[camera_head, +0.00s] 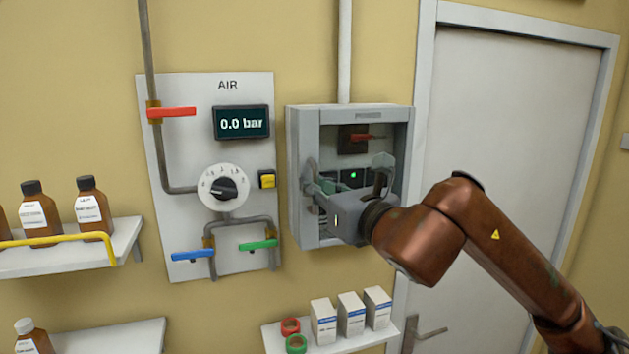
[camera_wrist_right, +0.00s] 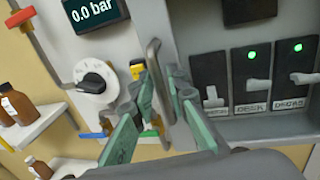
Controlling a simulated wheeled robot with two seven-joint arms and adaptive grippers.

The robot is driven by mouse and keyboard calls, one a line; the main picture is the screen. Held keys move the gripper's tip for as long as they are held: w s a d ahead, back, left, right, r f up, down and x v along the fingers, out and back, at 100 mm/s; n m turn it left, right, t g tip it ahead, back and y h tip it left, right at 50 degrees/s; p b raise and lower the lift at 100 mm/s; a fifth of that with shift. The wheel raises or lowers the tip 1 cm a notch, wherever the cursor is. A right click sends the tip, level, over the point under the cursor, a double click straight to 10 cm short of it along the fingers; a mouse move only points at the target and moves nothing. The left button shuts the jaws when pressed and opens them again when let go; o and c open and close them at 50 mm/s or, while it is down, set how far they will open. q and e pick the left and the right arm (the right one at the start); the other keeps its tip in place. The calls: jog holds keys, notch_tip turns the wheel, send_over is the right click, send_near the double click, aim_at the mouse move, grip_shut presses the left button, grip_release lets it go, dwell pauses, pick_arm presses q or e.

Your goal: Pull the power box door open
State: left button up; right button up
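The grey power box (camera_head: 300,220) is on the wall right of the AIR panel. Its framed door looks closed, and a red switch and a green light show inside. The door's upright bar handle (camera_wrist_right: 154,57) is on the left side; it also shows in the head view (camera_head: 309,170). My right gripper (camera_wrist_right: 161,82) is in front of the box, its two greenish fingers on either side of the handle and close against it. It looks shut on the handle; exact contact is hard to see. My left gripper is in neither view.
The AIR panel (camera_head: 180,120) with its dial (camera_head: 223,187) and coloured valve levers is close on the left. Shelves with brown bottles (camera_head: 92,208) are further left. A shelf with small boxes (camera_head: 350,314) and tape rolls is below. A white room door (camera_head: 520,130) is right.

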jog(key=shift+c, duration=0.7)
grip_shut()
jog(key=shift+a, duration=0.1)
